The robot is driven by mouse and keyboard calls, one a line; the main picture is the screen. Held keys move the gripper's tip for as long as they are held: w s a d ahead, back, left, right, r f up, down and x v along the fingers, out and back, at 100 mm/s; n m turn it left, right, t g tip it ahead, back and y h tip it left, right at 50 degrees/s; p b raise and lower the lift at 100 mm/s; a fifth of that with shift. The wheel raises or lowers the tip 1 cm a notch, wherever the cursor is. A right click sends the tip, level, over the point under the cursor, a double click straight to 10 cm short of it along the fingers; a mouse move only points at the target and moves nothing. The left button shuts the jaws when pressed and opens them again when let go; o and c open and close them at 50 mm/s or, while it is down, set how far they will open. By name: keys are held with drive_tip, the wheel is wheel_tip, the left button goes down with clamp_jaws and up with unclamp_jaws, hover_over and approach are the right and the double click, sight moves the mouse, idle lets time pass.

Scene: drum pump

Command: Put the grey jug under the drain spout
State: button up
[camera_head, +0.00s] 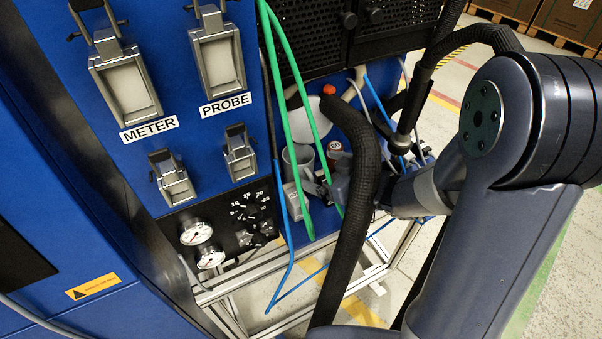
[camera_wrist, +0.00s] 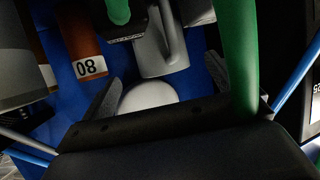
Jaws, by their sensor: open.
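A grey, open-topped vessel that looks like the jug (camera_head: 297,158) stands against the blue panel in the head view, partly behind green hoses. My gripper (camera_head: 318,188) reaches in from the right, close to its lower side and partly hidden by the black hose. In the wrist view my gripper (camera_wrist: 158,90) has its two dark fingers spread apart. A pale rounded surface (camera_wrist: 148,96) shows between them, perhaps part of the jug; I cannot tell whether the fingers touch it. I cannot clearly identify the drain spout.
Green hoses (camera_head: 289,85) and a thick black hose (camera_head: 359,150) hang in front of the work area. A brown cylinder labelled 80 (camera_wrist: 82,45) stands nearby. Gauges (camera_head: 197,233) sit at lower left, above an open metal frame (camera_head: 352,281).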

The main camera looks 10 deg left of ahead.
sight(310, 163)
drive_tip(key=x, duration=0.6)
drive_tip(key=shift+a+r, duration=0.1)
drive_tip(key=shift+r, duration=0.3)
drive_tip(key=shift+c, duration=0.5)
drive_tip(key=c, duration=1.4)
drive_tip(key=shift+r, duration=0.15)
